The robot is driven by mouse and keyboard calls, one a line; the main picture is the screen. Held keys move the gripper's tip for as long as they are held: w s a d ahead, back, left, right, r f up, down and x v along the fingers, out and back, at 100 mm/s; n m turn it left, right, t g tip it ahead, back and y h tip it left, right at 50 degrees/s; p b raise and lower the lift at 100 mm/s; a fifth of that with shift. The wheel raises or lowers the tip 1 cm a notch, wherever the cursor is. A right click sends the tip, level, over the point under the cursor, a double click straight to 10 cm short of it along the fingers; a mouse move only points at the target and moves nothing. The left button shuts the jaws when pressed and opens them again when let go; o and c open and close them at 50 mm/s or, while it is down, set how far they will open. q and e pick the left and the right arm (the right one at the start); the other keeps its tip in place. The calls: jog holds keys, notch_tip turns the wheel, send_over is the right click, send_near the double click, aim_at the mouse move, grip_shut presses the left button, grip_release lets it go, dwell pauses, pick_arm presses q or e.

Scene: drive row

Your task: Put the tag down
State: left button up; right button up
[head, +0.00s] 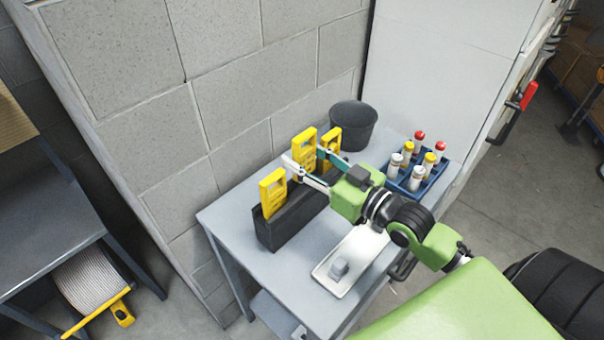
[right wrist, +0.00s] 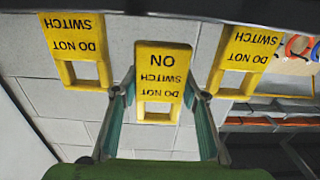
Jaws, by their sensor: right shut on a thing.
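Three yellow tags with a square hole show. The middle tag (head: 303,143) is between the fingers of my right gripper (head: 304,161). In the right wrist view this tag (right wrist: 158,92) appears upside down, its words "DO NOT SWITCH ON" all visible, with a fingertip at each side edge. The gripper is shut on it. The dark slotted block (head: 285,222) stands on the grey table below; the left tag (head: 272,190) stands in it. The right tag (head: 330,138) is partly hidden behind my gripper. Whether the held tag touches the block is hidden. My left gripper is out of view.
A concrete block wall (head: 150,110) is close behind. Bare tabletop shows at front left.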

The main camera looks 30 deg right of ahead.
jog(key=shift+f, duration=0.45)
notch_tip(320, 180, down, 4)
jog(key=shift+w, duration=0.1)
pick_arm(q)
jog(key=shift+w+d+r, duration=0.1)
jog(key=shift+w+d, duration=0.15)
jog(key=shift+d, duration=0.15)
pick_arm(e)
jog(key=shift+f, duration=0.15)
jog(key=o, duration=0.8)
jog(key=shift+o, duration=0.2)
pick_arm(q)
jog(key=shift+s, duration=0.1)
